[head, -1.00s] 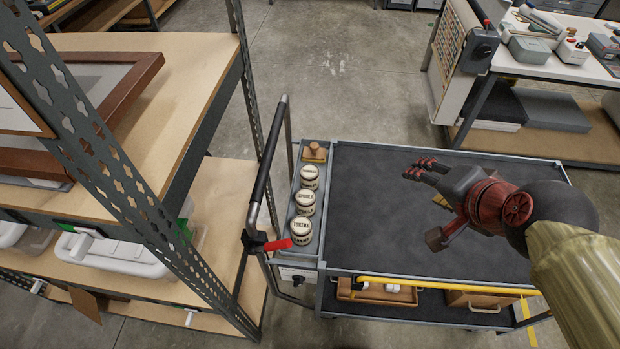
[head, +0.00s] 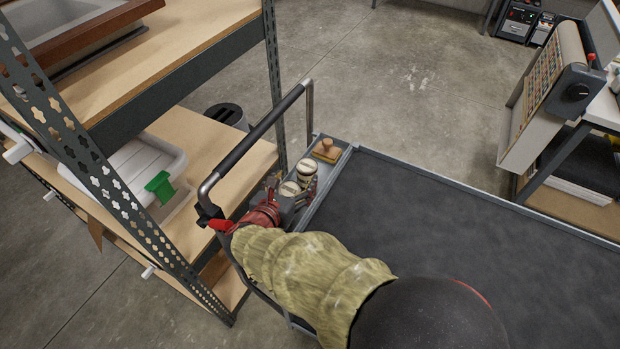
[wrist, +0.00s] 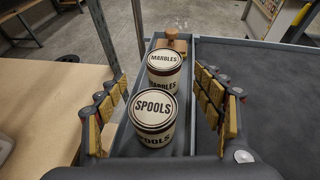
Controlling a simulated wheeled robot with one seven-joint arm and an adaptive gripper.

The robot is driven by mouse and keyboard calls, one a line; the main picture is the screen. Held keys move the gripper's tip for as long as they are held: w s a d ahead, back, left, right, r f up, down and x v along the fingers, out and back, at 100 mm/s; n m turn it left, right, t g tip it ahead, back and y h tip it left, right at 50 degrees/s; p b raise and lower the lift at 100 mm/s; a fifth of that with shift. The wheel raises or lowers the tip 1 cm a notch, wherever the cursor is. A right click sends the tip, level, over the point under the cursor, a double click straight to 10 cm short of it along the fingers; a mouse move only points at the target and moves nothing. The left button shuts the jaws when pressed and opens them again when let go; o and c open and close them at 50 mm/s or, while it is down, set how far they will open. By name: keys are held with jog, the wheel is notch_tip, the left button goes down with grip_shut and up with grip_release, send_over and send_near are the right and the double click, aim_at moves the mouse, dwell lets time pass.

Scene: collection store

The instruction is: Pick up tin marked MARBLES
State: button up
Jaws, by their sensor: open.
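The MARBLES tin (wrist: 164,68) is a cream round tin with a dark rim, upright in the cart's narrow side tray, its name on lid and side. It also shows in the head view (head: 308,171). The SPOOLS tin (wrist: 153,117) stands nearer my wrist, partly overlapping the MARBLES tin in the wrist view. My gripper (wrist: 160,80) is open, its yellow-padded fingers spread either side of the tin row, with nothing held. In the head view my arm hides most of the gripper. The TOKENS tin is not visible now.
A wooden block with a knob (head: 326,150) stands beyond the MARBLES tin. The cart's push handle (head: 262,130) and shelving (head: 190,75) are close on the left. The cart's dark top (head: 440,215) is clear on the right.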

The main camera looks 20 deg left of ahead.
aim_at(304, 171)
jog(key=shift+s+f, duration=0.1)
jog(key=shift+f, duration=0.2)
jog(key=shift+w+d+f, duration=0.1)
jog(key=shift+w+f, duration=0.05)
jog(key=shift+w, duration=0.15)
jog(key=shift+d+r+x, duration=0.15)
jog(key=shift+x, duration=1.6)
jog(key=shift+d+r+x, duration=0.1)
jog(key=shift+d+x, duration=0.05)
jog(key=shift+x, duration=1.6)
jog(key=shift+w, duration=0.1)
jog(key=shift+c, duration=1.1)
jog(key=shift+a+r, duration=0.1)
jog(key=c, duration=1.3)
jog(key=shift+c, duration=0.2)
